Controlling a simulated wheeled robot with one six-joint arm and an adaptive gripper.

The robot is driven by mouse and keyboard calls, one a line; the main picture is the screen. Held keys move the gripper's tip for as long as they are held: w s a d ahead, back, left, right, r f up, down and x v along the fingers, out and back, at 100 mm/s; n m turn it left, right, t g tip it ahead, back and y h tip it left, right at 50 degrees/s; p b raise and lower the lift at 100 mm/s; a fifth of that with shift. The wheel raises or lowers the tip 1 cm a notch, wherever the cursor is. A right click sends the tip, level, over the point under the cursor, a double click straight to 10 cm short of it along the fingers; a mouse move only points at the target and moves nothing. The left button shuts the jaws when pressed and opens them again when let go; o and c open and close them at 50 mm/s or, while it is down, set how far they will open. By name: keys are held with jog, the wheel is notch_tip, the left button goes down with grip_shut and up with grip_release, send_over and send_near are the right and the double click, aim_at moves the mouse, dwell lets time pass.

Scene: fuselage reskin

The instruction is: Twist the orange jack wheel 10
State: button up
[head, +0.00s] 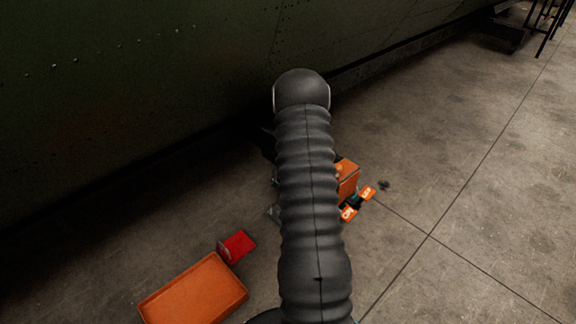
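My arm, dark and ribbed, rises through the middle of the head view and covers much of what lies behind it. My gripper does not show. An orange block-like body (349,178) shows partly at the right side of the arm, low by the floor. I cannot tell whether it is the jack or whether its wheel is among the hidden parts. Two small orange pieces with pale markings, one nearer (349,213) and one farther right (367,193), lie beside it, with a dark part between them.
An orange tray (194,291) lies on the floor at the lower left, with a red object (237,246) near its upper right corner. The dark green riveted fuselage (130,80) fills the upper left. Dark stand legs (547,25) are at the top right. The concrete floor on the right is mostly clear.

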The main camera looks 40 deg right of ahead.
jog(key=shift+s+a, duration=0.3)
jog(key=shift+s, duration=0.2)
